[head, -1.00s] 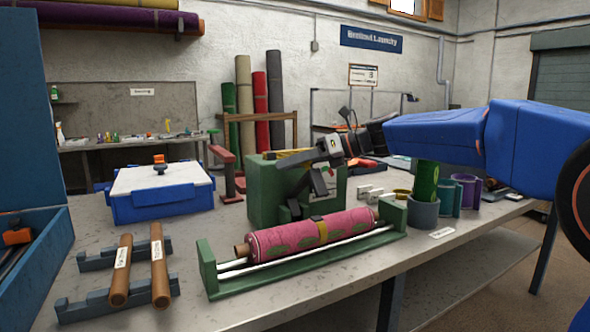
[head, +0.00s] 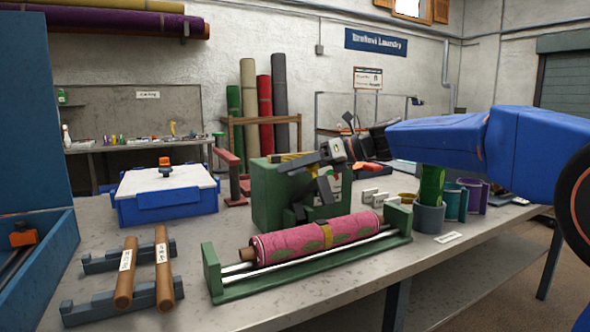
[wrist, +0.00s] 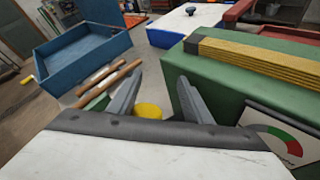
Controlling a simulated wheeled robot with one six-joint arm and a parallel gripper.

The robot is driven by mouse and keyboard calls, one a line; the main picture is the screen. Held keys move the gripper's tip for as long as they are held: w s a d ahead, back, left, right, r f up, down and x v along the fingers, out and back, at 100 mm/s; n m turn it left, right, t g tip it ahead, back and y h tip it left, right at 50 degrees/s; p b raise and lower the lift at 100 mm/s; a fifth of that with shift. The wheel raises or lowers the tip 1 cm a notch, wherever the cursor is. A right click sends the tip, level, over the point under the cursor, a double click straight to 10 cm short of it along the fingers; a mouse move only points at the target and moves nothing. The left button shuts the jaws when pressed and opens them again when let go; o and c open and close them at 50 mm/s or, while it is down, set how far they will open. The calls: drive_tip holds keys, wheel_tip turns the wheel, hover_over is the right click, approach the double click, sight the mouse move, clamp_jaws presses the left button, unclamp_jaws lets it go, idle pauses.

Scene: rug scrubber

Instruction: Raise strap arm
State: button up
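A green box-shaped unit (head: 270,200) stands on the table, with yellow strapping along its top (wrist: 240,55) in the wrist view. A small dark grey bracket (head: 298,214) sits low at its front. A pink patterned rug roll (head: 290,243) with a yellow band (head: 319,232) lies in a green cradle (head: 212,272) before it. I cannot tell which part is the strap arm. My gripper (head: 310,178) is open and empty in front of the box, above the roll. In the wrist view a yellow round thing (wrist: 148,110) shows between and beyond its fingers (wrist: 150,92).
Two brown rods (head: 126,275) rest on grey holders at the left. A blue box with a white lid (head: 168,205) stands behind them, a blue open bin (head: 38,250) at far left. Grey, green and purple cups (head: 428,218) stand right of the cradle.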

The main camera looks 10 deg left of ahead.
drive_tip(key=v, duration=1.7)
drive_tip(key=shift+d, duration=0.25)
drive_tip(key=shift+r, duration=0.1)
